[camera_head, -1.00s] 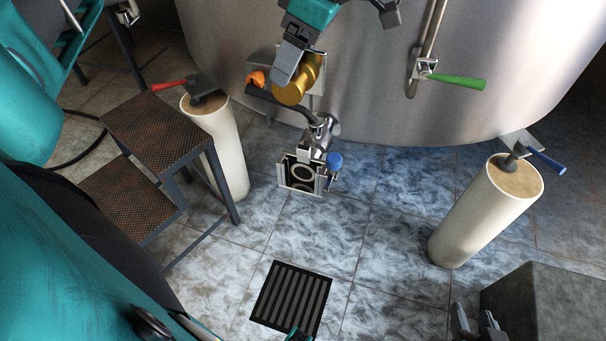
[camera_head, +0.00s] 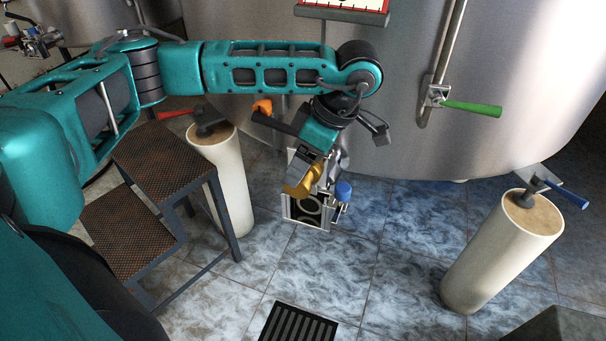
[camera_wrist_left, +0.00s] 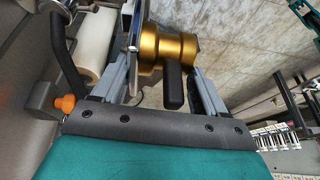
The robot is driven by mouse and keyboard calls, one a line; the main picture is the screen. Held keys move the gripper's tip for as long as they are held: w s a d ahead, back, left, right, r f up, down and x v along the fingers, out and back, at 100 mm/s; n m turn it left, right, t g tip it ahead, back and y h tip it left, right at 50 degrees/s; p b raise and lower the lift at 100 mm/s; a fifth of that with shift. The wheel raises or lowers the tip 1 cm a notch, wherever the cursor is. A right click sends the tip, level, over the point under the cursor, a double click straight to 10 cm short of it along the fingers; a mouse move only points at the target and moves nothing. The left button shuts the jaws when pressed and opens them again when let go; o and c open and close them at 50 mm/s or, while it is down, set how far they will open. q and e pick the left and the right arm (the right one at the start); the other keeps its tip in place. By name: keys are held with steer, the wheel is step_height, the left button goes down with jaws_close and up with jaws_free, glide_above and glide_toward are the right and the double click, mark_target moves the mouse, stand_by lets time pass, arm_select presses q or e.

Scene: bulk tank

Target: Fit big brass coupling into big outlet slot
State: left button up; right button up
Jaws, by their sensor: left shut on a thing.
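The big brass coupling (camera_head: 303,183) is held in my left gripper (camera_head: 311,170), which points down in front of the tank. In the left wrist view the gold coupling (camera_wrist_left: 168,46) sits between the jaws of my left gripper (camera_wrist_left: 162,70), with a dark handle-like piece below it. The outlet slot (camera_head: 312,208) is an open metal frame with a round ring inside, low at the tank's front. In the head view the coupling overlaps the slot's upper left part. Whether they touch cannot be told. My right gripper is not in view.
A blue knob (camera_head: 343,190) is at the slot's right. An orange knob (camera_head: 263,106) and dark lever lie left of my gripper. Cream posts (camera_head: 219,175) (camera_head: 500,250) flank the slot. A step stool (camera_head: 165,160) stands at left.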

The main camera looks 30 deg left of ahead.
arm_select(q)
step_height(320, 180, down, 4)
steer(key=shift+r, duration=0.2)
steer(key=shift+f+b, duration=0.6)
steer(key=shift+b, duration=0.1)
steer(key=o, duration=1.7)
